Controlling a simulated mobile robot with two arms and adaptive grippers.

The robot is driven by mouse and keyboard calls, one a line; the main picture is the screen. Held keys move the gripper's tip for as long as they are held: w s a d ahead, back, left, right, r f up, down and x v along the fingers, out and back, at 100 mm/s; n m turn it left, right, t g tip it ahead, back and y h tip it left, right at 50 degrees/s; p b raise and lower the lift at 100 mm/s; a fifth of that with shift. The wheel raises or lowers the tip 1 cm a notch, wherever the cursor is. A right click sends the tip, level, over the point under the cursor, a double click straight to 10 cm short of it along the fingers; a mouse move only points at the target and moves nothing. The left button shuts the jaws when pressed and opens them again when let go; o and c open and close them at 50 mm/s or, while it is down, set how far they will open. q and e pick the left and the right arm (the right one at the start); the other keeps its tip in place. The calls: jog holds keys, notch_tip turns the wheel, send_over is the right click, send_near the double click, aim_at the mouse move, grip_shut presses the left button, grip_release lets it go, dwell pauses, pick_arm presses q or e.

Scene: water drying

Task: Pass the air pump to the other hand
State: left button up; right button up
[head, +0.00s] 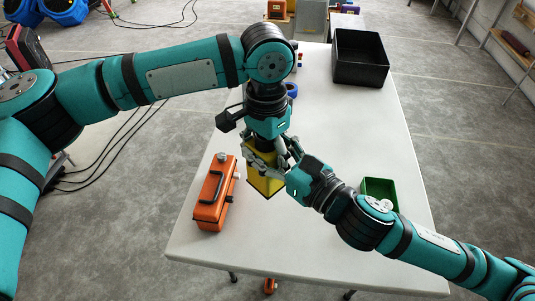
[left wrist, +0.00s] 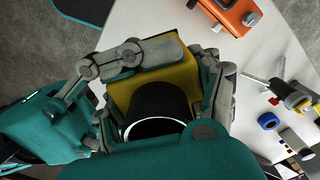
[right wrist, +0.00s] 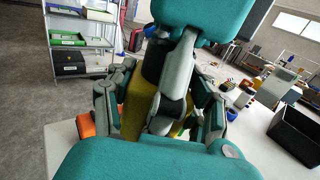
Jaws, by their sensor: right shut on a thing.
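The air pump, a yellow block with a black round top, is above the front part of the table in the head view (head: 262,184). It also shows in the left wrist view (left wrist: 165,90) and the right wrist view (right wrist: 134,108). My right gripper (head: 274,165) comes from the right and is shut on the pump's side. My left gripper (head: 262,148) points down from above, with its fingers around the pump's upper part. Whether these fingers press on it is hidden by the crowded fingers. The pump's lower end appears near the table; contact is unclear.
An orange case (head: 212,196) with a black handle stands just left of the pump. A green bin (head: 380,187) is to the right, partly behind my right arm. A black crate (head: 360,62) is at the far right. The table front (head: 290,262) is clear.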

jog(key=o, duration=1.3)
